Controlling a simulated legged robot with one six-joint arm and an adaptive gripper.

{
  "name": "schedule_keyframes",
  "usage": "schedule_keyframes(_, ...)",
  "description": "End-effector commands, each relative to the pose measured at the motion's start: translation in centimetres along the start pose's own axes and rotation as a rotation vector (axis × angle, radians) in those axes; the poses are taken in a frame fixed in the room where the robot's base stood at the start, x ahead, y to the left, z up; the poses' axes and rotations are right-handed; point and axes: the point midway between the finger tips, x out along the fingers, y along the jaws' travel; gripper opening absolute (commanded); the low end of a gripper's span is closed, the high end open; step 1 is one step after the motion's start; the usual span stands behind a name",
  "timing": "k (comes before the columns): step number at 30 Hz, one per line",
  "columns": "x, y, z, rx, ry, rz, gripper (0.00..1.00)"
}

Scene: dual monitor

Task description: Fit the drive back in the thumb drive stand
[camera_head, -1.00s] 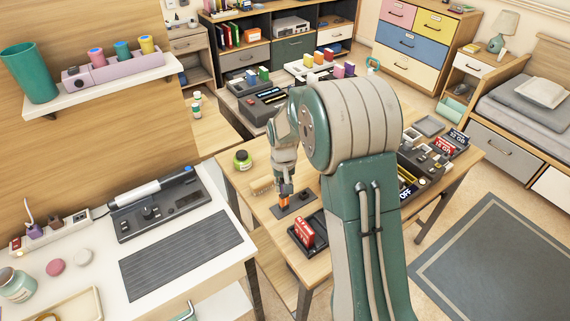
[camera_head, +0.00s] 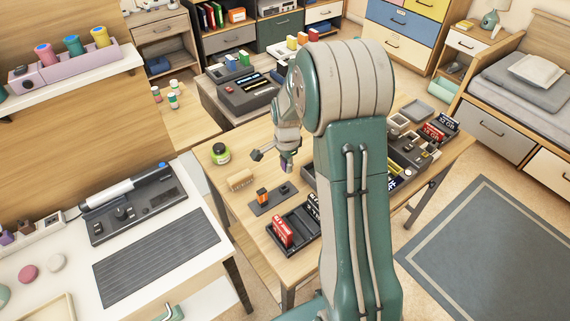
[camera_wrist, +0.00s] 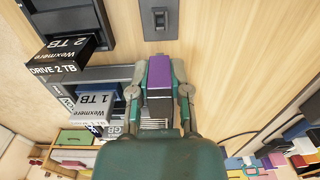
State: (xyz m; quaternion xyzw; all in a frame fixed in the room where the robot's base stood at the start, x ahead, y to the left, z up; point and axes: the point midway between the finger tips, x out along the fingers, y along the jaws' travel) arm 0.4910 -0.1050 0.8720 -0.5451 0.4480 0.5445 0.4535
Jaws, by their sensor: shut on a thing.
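My gripper (camera_head: 287,163) is shut on a purple thumb drive (camera_head: 288,168). The drive also shows between the fingers in the wrist view (camera_wrist: 159,72). The gripper holds it in the air above the table, behind and right of the dark, flat drive stand (camera_head: 272,199). An orange drive (camera_head: 262,195) stands upright in the stand's left part. The right part bears a small raised socket with no drive in it. In the wrist view, one end of the stand (camera_wrist: 160,32) with a socket shows at the top, apart from the held drive. The drive's lower end is not clear.
A dark tray with red boxes (camera_head: 283,232) stands in front of the stand. In the wrist view, boxed drives (camera_wrist: 96,104) stand left of the gripper. Bare tabletop surrounds the stand's left side.

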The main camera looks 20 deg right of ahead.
Motion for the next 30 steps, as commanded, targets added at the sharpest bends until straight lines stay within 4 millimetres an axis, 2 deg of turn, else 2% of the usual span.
schedule_keyframes(5,0.0,-0.1,0.8,-0.004,0.004,0.005,0.0)
schedule_keyframes(21,4.6,0.0,0.6,-0.003,0.001,0.005,0.0)
schedule_keyframes(30,5.8,0.0,0.7,-0.004,0.003,0.004,0.0)
